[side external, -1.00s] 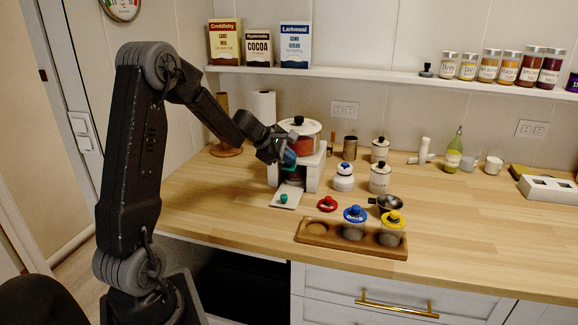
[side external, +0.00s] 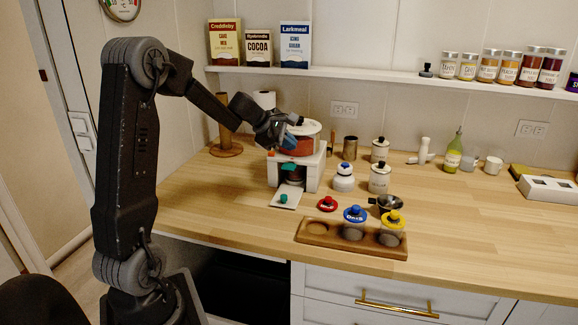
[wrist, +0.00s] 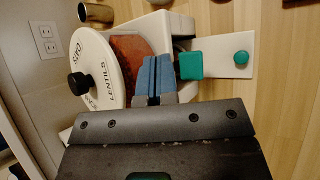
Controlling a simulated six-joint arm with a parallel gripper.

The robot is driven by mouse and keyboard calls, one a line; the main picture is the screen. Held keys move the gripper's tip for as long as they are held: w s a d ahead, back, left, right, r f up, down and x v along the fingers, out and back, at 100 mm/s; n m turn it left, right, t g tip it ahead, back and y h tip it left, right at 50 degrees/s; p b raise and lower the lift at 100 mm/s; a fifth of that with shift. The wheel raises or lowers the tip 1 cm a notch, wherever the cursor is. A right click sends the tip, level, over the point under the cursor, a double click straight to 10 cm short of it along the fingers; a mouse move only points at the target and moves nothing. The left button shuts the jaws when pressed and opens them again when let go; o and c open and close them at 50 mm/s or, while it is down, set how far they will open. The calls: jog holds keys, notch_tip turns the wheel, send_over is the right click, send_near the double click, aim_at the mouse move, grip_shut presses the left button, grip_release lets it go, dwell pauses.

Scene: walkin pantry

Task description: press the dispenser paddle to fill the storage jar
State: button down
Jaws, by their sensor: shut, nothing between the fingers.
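The white dispenser (side external: 312,172) stands on the counter. Its round hopper holds something orange-red, and its lid reads LENTILS in the wrist view (wrist: 112,84). The teal paddle (side external: 289,167) sticks out at the front under the hopper; it also shows in the wrist view (wrist: 190,66). A jar (side external: 294,180) seems to stand in the shaded bay below the paddle, mostly hidden; its fill cannot be told. My gripper (side external: 289,141) is shut and empty, its blue fingertips in front of the hopper, above the paddle. In the wrist view the fingertips (wrist: 153,72) are beside the paddle.
A white plate with a teal knob (side external: 284,198) lies in front of the dispenser. A wooden tray (side external: 306,241) holds blue-lidded and yellow-lidded jars and one empty recess. A red lid (side external: 327,204) lies behind it. White canisters (side external: 380,181) stand to the right.

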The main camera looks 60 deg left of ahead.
aim_at(289, 165)
jog(key=shift+r, duration=0.95)
dwell(0.5)
jog(key=shift+w+a+f+m+g+y, duration=0.1)
jog(key=shift+f+m+g+y, duration=0.15)
jog(key=shift+f+m+g, duration=0.95)
jog(key=shift+a+f+m+g+y, duration=0.1)
jog(key=shift+f+m+g+y, duration=0.2)
jog(key=shift+m+g, duration=1.7)
jog(key=shift+w+f+m+g+y, duration=0.15)
jog(key=shift+f+m+g, duration=0.7)
jog(key=shift+m+g, duration=0.75)
jog(key=shift+s+f+m+t, duration=0.1)
jog(key=shift+m+t, duration=0.2)
